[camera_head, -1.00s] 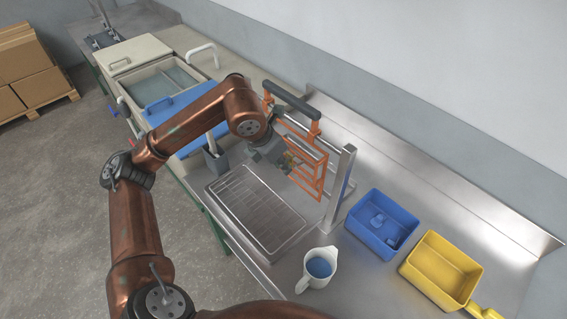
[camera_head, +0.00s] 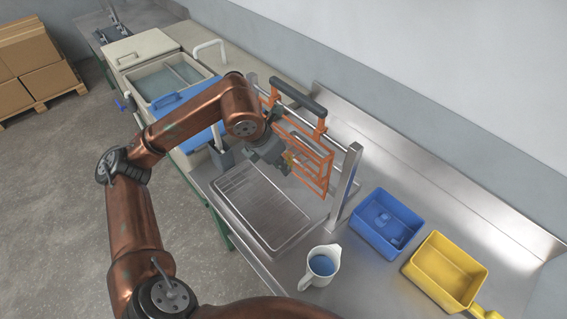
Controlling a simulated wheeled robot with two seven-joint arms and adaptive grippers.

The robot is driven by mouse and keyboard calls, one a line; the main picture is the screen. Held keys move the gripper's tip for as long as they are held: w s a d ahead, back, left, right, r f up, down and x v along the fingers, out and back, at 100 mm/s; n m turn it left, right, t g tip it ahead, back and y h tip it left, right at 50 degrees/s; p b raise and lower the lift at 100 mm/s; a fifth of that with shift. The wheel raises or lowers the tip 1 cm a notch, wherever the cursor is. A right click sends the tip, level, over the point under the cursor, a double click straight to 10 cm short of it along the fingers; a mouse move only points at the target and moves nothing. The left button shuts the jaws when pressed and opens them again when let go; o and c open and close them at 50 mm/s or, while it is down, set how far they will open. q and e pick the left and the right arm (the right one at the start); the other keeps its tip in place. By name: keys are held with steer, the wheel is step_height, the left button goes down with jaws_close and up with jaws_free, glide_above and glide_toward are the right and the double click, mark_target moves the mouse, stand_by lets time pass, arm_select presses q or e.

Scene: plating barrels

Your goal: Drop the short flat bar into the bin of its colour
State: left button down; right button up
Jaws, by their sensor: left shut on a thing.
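My left gripper (camera_head: 283,163) is at the orange rack (camera_head: 318,165), which hangs from a metal frame over the counter. Its fingers are shut on a small yellowish piece, seemingly the short flat bar (camera_head: 289,158). The bar is mostly hidden by the fingers, and I cannot tell whether it still touches the rack. The blue bin (camera_head: 369,236) stands right of the frame with blue pieces in it. The yellow bin (camera_head: 425,279) stands right of it and looks empty inside. My right gripper is not in view.
A ribbed metal drain tray (camera_head: 262,240) lies below the gripper. A white jug (camera_head: 310,280) with blue contents stands between tray and bins. The frame's upright post (camera_head: 345,188) stands between gripper and blue bin. Tanks (camera_head: 165,85) are at the back left.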

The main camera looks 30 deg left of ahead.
arm_select(q)
steer(key=shift+s+a, duration=0.25)
steer(key=shift+s, duration=0.45)
steer(key=shift+s+a, duration=0.25)
steer(key=shift+s, duration=0.4)
steer(key=shift+d, duration=0.1)
stand_by(0.9)
